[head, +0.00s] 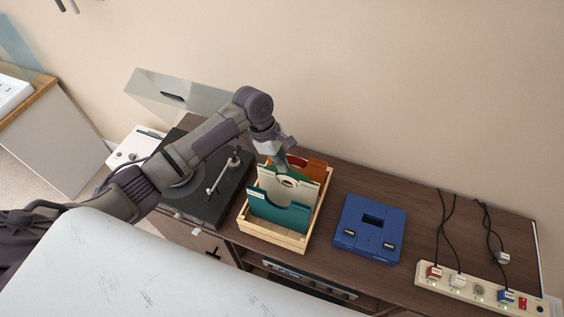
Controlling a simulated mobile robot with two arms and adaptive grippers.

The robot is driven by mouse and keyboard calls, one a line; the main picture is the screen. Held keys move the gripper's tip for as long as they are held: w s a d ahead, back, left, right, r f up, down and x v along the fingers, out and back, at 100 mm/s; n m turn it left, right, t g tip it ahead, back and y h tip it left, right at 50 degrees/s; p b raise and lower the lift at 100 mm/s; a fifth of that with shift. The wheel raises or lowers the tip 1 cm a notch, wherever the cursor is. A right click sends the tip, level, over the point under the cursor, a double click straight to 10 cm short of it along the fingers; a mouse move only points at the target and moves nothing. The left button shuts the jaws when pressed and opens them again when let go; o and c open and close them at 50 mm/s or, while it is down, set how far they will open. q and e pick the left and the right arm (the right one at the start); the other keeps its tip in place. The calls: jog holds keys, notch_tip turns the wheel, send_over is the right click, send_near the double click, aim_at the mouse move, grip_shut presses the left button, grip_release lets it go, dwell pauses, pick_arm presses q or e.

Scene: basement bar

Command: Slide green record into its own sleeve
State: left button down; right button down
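A light wooden crate (272,236) stands on the dark cabinet and holds several upright sleeves. A teal-green sleeve (278,214) with a small white label is at the front. A cream sleeve (290,191) is behind it, and an orange sleeve (313,170) is at the back. My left gripper (281,162) points down at the crate, just above the cream sleeve. A small greenish patch shows at its fingertips; I cannot tell if this is the green record or part of the fingers. Whether the fingers are shut is too small to tell. My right gripper is out of view.
A black turntable (228,203) with its clear lid (180,96) raised stands left of the crate, under my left arm. A blue device (369,229) sits right of the crate. A power strip (452,286) with plugs and cables lies at the far right. Cabinet top between them is clear.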

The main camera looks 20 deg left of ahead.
pick_arm(q)
jog(key=shift+f, duration=0.4)
jog(key=shift+f, duration=0.3)
jog(key=shift+f, duration=0.5)
dwell(0.4)
jog(key=c, duration=1.8)
grip_release()
jog(key=shift+c, duration=0.2)
jog(key=o, duration=0.6)
jog(key=shift+c, duration=0.3)
grip_shut()
